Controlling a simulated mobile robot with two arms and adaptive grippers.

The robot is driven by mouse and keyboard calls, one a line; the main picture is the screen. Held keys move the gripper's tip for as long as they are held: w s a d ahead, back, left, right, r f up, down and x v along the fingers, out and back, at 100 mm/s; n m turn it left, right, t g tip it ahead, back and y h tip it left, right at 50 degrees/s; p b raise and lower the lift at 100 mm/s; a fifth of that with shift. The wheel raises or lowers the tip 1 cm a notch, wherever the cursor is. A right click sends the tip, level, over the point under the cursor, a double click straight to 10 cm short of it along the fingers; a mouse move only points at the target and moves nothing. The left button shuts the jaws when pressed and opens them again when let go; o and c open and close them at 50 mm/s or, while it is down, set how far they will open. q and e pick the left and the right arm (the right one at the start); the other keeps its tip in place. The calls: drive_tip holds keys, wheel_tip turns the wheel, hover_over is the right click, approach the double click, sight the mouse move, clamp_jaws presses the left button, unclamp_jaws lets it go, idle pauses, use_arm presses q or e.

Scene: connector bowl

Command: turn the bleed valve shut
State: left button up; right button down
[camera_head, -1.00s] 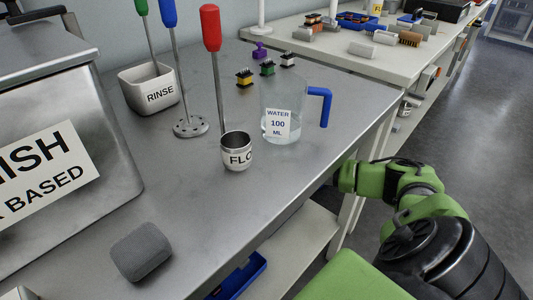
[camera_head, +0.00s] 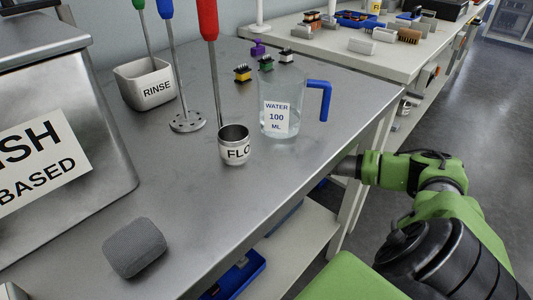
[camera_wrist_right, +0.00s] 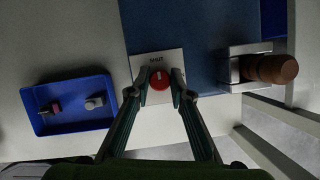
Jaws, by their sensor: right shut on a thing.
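The bleed valve shows in the right wrist view as a round red knob (camera_wrist_right: 160,80) with a small pale mark. It sits on a whitish plate (camera_wrist_right: 141,66) with a small dark word above the knob, too small to read surely. My right gripper (camera_wrist_right: 161,78) has one finger on each side of the knob and is shut on it. In the head view my green and black right arm (camera_head: 420,172) reaches to the bench's right side, and its gripper is hidden below the bench top. My left gripper is not in view.
In the wrist view a blue tray (camera_wrist_right: 74,125) with small parts lies left of the plate, and a brown cylinder in a metal bracket (camera_wrist_right: 272,68) is at right. On the bench stand a water jug (camera_head: 279,112), a metal cup (camera_head: 235,145) and a grey block (camera_head: 135,248).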

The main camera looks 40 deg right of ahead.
idle(0.4)
drive_tip(key=c, duration=1.8)
unclamp_jaws()
drive_tip(key=shift+r, duration=0.1)
drive_tip(key=shift+s+r, duration=1.2)
drive_tip(key=s, duration=0.3)
drive_tip(key=s+a, duration=0.1)
drive_tip(key=s, duration=0.6)
drive_tip(key=shift+s+a, duration=0.35)
